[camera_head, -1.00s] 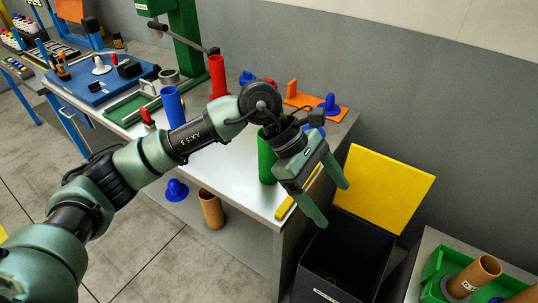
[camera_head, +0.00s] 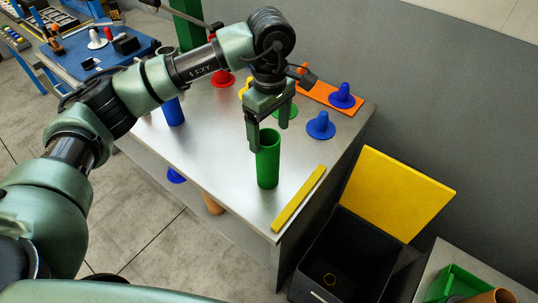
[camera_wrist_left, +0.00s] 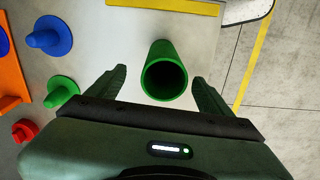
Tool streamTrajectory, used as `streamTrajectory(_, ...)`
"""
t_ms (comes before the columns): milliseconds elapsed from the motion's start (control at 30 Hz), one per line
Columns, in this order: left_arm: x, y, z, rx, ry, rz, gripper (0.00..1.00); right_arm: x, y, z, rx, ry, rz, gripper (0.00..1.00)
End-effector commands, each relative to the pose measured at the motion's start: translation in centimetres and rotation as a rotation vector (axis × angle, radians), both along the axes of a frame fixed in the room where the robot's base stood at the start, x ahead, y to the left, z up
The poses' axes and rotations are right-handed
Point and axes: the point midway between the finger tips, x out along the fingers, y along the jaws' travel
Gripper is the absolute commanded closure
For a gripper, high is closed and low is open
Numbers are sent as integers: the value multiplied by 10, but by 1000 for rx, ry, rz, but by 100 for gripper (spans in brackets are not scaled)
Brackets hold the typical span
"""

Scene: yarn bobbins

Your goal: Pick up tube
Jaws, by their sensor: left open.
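A green tube (camera_head: 268,160) stands upright on the metal table near its front right corner. In the left wrist view the tube (camera_wrist_left: 165,72) shows its open round top, between and just ahead of the two fingertips. My left gripper (camera_head: 264,147) is open above the tube, fingers pointing down. One finger shows at the tube's left side in the head view. In the wrist view the gripper (camera_wrist_left: 160,78) holds nothing and gaps show on both sides of the tube. My right gripper is not in view.
A yellow bar (camera_head: 298,199) lies right of the tube along the table edge. Blue pegged discs (camera_head: 321,126) and an orange plate (camera_head: 318,90) lie behind. A blue tube (camera_head: 173,111) stands left. A black bin (camera_head: 345,254) with a yellow lid (camera_head: 395,193) stands beside the table.

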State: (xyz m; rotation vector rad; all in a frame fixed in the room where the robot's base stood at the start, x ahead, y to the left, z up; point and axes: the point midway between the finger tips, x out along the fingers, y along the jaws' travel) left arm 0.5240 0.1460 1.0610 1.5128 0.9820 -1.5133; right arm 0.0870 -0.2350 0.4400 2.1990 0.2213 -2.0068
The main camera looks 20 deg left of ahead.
Motion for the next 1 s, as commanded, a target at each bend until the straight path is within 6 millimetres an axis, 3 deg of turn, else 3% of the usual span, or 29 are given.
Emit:
streamTrajectory(233,-7,4,-30,0,4,0,19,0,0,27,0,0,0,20)
streamTrajectory(400,-5,3,-50,-2,1,0,19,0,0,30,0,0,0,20)
streamTrajectory(633,-5,3,-53,-2,-1,0,19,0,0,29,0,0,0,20)
streamTrajectory(667,-5,3,-53,-2,-1,0,22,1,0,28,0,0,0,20)
streamTrajectory(933,-5,3,-53,-2,-1,0,97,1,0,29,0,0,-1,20)
streamTrajectory(1000,-5,3,-53,-2,-1,0,100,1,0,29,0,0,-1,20)
